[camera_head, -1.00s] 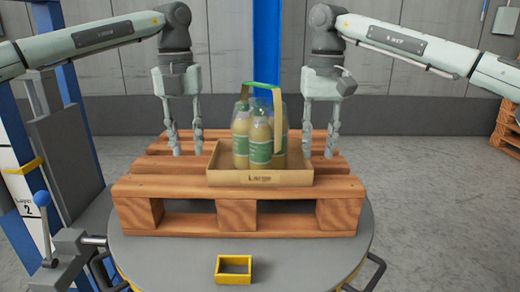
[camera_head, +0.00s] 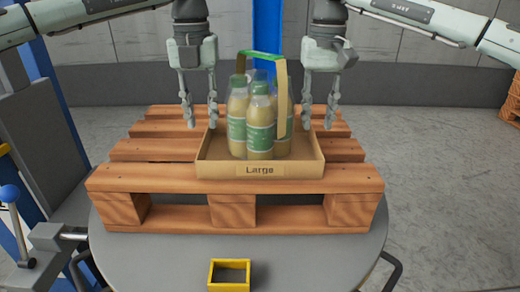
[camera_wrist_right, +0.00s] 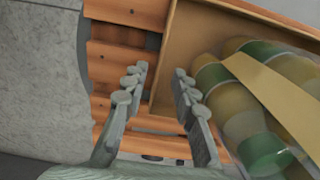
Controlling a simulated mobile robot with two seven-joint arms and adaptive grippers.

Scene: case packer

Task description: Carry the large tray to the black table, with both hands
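The large tray (camera_head: 222,172), a shallow cardboard tray labelled "Large", sits on the wooden pallet. It holds several bottles (camera_head: 261,128) with green labels and a carry handle (camera_head: 281,98). My left gripper (camera_head: 201,125) is open, with its fingertips at the tray's left side. My right gripper (camera_head: 319,125) is open above the tray's right side. In the right wrist view the right gripper's fingers (camera_wrist_right: 158,78) are apart, with the tray's side wall (camera_wrist_right: 163,62) between or just beyond them. I cannot tell whether either gripper touches the tray. The black table is not clearly in view.
The wooden pallet (camera_head: 140,183) rests on a round grey turntable (camera_head: 160,258). A small yellow frame (camera_head: 229,275) lies at its front. A lever with a blue knob (camera_head: 10,194) stands at the left. Another pallet (camera_head: 510,104) is at the far right. Floor at right is clear.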

